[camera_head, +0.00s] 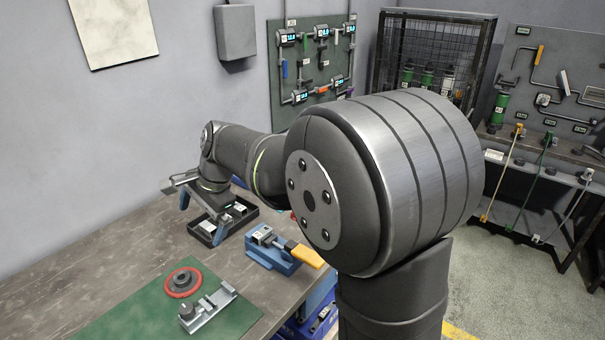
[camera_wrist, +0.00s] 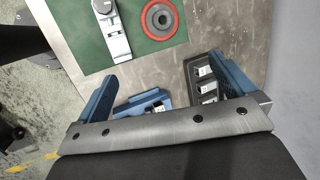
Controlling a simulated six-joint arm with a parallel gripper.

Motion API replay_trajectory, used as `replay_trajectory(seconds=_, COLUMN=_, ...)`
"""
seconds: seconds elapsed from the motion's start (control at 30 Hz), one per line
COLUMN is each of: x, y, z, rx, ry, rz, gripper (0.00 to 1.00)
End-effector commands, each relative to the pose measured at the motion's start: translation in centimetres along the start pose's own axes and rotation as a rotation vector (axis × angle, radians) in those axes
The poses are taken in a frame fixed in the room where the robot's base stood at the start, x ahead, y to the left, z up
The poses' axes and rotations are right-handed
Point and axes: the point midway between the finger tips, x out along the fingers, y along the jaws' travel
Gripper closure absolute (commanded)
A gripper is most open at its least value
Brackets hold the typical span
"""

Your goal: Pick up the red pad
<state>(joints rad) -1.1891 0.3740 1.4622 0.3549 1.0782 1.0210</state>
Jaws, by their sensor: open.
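A round red pad (camera_head: 170,287) with a dark grey hub on it lies on the green mat (camera_head: 140,310) at the front left of the bench. It also shows at the top of the wrist view (camera_wrist: 145,22), above the space between my fingers. My gripper (camera_head: 203,217) is open and empty. Its blue fingers are wide apart in the wrist view (camera_wrist: 162,68). In the head view it is above the bench at the black tray, farther back than the pad and apart from it.
A grey metal clamp-like fixture (camera_head: 208,306) lies right beside the pad. A black tray (camera_head: 203,236) with small parts is under my gripper. A blue vise (camera_head: 272,258) and a yellow-handled tool (camera_head: 305,254) are to the right. The bench left of the mat is clear.

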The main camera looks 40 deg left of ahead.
Motion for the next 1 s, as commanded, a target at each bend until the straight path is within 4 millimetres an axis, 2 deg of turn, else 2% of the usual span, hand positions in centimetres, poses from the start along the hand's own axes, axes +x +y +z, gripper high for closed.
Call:
replay_trajectory(seconds=0.47, x=0.1, y=0.0, z=0.0, rx=-0.003, ry=0.0, rz=0.0, gripper=0.0)
replay_trajectory(seconds=0.57, x=0.4, y=-0.5, z=0.1, rx=-0.055, ry=0.002, rz=0.015, gripper=0.0)
replay_trajectory(seconds=0.67, x=1.3, y=-1.5, z=0.5, rx=-0.208, ry=0.002, rz=0.06, gripper=0.0)
replay_trajectory(seconds=1.0, x=6.1, y=-6.2, z=2.3, rx=-1.017, ry=-0.045, rz=0.31, gripper=0.0)
